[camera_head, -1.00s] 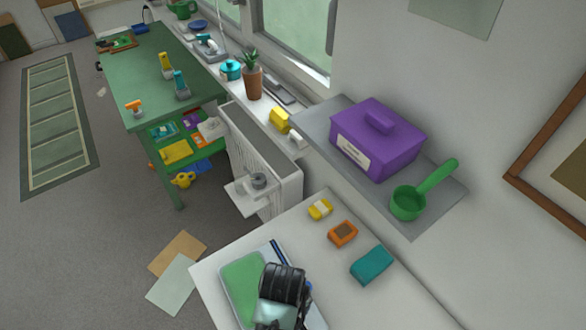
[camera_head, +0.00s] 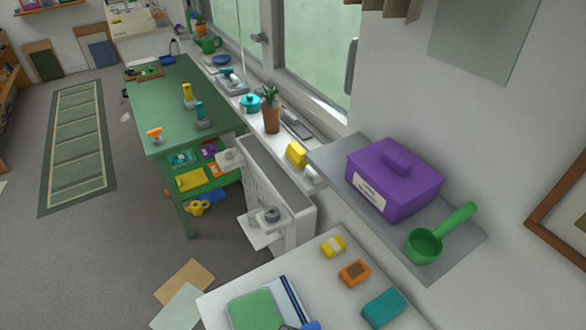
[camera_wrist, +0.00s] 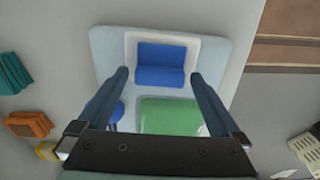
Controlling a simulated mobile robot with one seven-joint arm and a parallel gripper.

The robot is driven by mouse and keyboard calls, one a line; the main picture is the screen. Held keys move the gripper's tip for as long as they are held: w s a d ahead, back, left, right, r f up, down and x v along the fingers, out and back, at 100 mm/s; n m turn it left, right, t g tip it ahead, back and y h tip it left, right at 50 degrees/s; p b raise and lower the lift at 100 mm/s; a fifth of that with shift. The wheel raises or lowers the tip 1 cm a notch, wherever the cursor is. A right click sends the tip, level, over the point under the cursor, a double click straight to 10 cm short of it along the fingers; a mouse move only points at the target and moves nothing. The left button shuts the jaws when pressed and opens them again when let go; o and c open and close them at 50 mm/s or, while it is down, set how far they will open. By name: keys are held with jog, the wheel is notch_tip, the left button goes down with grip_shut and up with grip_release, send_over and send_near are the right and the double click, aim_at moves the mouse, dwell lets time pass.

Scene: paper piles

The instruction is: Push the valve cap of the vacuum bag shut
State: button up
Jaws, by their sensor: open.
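The vacuum bag (camera_wrist: 215,42) lies flat on the white table, pale and see-through, with a green folded piece (camera_wrist: 170,116) and a blue folded piece (camera_wrist: 160,65) in it. Its near part with the green piece (camera_head: 255,308) shows at the bottom of the head view. A small round blue part (camera_wrist: 116,113), perhaps the valve cap, shows beside the left finger, partly hidden by it. I cannot tell whether it is shut. My gripper (camera_wrist: 158,74) is open and empty above the bag, its fingers on either side of the blue piece.
Teal (camera_head: 384,307), orange (camera_head: 355,272) and yellow (camera_head: 333,246) blocks lie on the white table (camera_head: 305,265) right of the bag. A purple box (camera_head: 392,180) and a green ladle (camera_head: 425,246) stand on the grey shelf behind. A white radiator (camera_head: 280,185) stands beyond the table.

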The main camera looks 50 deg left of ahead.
jog(key=c, duration=1.2)
jog(key=shift+a, duration=0.1)
jog(key=shift+c, duration=0.3)
jog(key=shift+f, duration=0.1)
jog(key=o, duration=1.3)
jog(key=shift+c, duration=0.2)
notch_tip(320, 180, up, 13)
jog(key=shift+a, duration=0.25)
